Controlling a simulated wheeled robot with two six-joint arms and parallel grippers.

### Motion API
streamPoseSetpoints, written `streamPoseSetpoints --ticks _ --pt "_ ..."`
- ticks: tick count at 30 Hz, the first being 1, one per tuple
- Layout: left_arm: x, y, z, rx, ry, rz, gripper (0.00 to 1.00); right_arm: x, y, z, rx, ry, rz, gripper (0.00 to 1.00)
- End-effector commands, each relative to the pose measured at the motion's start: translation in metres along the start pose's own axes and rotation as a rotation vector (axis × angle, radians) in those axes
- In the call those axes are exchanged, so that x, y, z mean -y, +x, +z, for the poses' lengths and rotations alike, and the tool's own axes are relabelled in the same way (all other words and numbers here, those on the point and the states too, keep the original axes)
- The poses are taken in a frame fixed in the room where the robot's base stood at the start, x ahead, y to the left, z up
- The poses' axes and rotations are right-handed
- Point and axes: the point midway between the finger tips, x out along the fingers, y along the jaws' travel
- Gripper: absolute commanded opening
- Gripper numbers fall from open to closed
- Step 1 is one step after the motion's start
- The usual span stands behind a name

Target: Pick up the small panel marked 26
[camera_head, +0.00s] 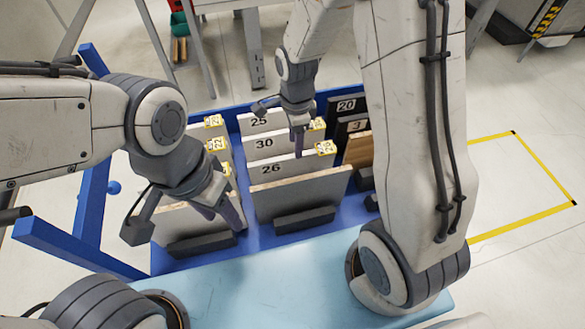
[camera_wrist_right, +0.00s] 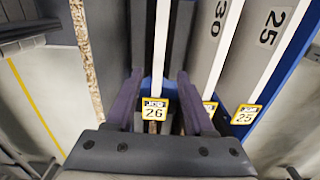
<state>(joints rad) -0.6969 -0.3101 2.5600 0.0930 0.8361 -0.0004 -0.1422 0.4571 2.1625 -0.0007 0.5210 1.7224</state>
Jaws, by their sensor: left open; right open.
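The small panel marked 26 (camera_head: 285,171) stands upright in a blue rack, behind a grey panel with a bare chipboard top edge. Its white edge and yellow 26 tag (camera_wrist_right: 154,109) show in the right wrist view. My right gripper (camera_head: 299,149) is over panel 26. In the wrist view its two purple fingers (camera_wrist_right: 158,76) are apart, one on each side of that white edge; I cannot tell if they touch the panel. My left gripper (camera_head: 222,208) is open and empty-looking at the rack's left group of panels, beside a chipboard-edged panel (camera_head: 185,222).
Panels marked 30 (camera_head: 264,143) and 25 (camera_head: 258,121) stand close behind panel 26. Dark panels marked 20 (camera_head: 346,104) and 3 (camera_head: 355,126) stand to the right. A light blue surface (camera_head: 270,290) lies in front of the rack.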

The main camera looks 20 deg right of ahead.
Motion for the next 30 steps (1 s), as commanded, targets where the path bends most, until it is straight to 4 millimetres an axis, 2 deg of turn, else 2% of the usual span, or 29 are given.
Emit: streamPoseSetpoints --ticks 1,3,11,19,22,29,30 --pt "0.0 0.004 0.0 0.0 0.0 0.0 0.5 -0.002 0.012 0.0 -0.001 0.0 0.006 0.54" --pt "0.0 0.006 0.0 0.0 0.0 0.0 0.5 -0.002 0.023 0.001 -0.001 -0.002 0.005 0.54" --pt "0.001 0.008 0.001 0.0 0.0 0.0 0.5 -0.002 0.044 0.002 0.0 -0.005 0.003 0.54" --pt "0.001 0.015 0.001 0.0 0.0 0.0 0.5 -0.003 0.083 0.007 0.0 -0.005 0.004 0.54" --pt "0.001 0.015 0.001 0.0 0.0 0.0 0.5 -0.003 0.089 0.007 0.0 -0.005 0.002 0.54" --pt "0.001 0.015 0.001 0.0 0.0 0.0 0.5 -0.002 0.089 0.007 0.0 -0.005 0.0 0.54" --pt "0.001 0.015 0.001 0.0 0.0 0.0 0.5 -0.003 0.089 0.007 0.0 -0.005 0.0 0.42"
